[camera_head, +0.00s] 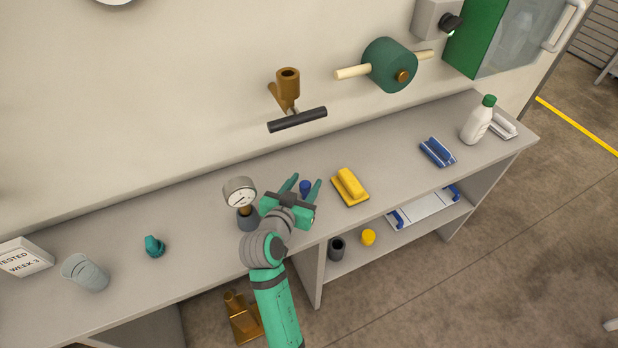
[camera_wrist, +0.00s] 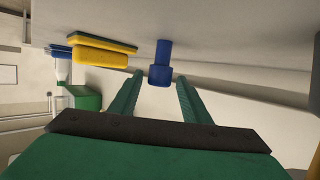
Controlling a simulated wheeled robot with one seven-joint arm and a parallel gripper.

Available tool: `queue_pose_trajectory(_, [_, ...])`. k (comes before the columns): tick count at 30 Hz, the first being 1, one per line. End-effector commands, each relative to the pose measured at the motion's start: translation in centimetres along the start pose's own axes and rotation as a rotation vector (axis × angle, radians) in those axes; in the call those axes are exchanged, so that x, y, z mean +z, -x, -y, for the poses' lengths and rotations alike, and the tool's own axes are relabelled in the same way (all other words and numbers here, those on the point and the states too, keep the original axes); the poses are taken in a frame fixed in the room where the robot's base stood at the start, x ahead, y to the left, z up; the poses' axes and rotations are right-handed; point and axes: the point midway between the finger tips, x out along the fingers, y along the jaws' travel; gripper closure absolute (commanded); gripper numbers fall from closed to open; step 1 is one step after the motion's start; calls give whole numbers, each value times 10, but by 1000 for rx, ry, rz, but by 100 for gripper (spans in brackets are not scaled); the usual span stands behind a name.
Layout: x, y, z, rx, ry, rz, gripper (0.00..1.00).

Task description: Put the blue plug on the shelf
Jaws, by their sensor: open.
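The blue plug (camera_head: 305,187) stands on the grey counter top, seen in the head view between the fingers of my gripper (camera_head: 303,186). In the wrist view the blue plug (camera_wrist: 160,62) has a narrow part and a wider part and lies just beyond my open fingertips (camera_wrist: 160,78). The fingers are apart on either side of its line, and I see no contact. The shelf (camera_head: 385,238) is the lower board under the counter's right half.
A yellow block on a pad (camera_head: 351,187) lies right of the plug. A pressure gauge (camera_head: 240,193) stands to the left. On the shelf are a dark cup (camera_head: 336,248), a yellow plug (camera_head: 368,237) and a white tray with blue handles (camera_head: 424,208). Shelf space between them is free.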

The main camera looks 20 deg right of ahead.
Motion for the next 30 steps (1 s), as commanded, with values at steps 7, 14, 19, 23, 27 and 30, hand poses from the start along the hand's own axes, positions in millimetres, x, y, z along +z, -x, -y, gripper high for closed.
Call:
queue_pose_trajectory(7, [0, 49, 0, -1, 0, -1, 57])
queue_pose_trajectory(14, [0, 73, -1, 2, -1, 0, 57])
queue_pose_trajectory(19, [0, 78, -1, 2, -1, 0, 57])
queue_pose_trajectory(23, [-1, 77, -3, 6, -2, 0, 57])
queue_pose_trajectory(27, [-1, 76, -4, 7, -3, 0, 57])
queue_pose_trajectory(30, [-1, 76, -4, 7, -3, 0, 57])
